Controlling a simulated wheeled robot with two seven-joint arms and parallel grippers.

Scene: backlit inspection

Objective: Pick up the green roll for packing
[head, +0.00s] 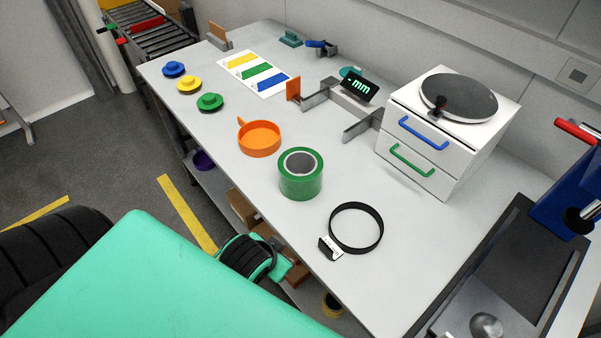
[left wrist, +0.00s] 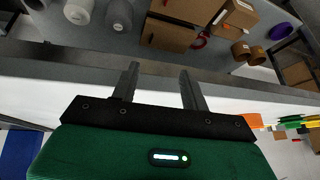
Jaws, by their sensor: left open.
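The green roll (head: 304,188) is a tape roll with a grey core, standing on its flat side near the table's front edge, in the head view. My left gripper (left wrist: 158,71) shows in the left wrist view with its two dark fingers apart and nothing between them. In the head view my left arm is low in front of the table edge, below and left of the roll; the fingers cannot be made out there. The green roll does not show in the left wrist view. My right gripper is in neither view.
On the table (head: 230,128), an orange dish (head: 259,139) stands left of the roll and a black ring (head: 357,227) with a tag lies right of it. A white drawer unit (head: 437,150) stands behind. A shelf with cardboard boxes (left wrist: 197,10) is below.

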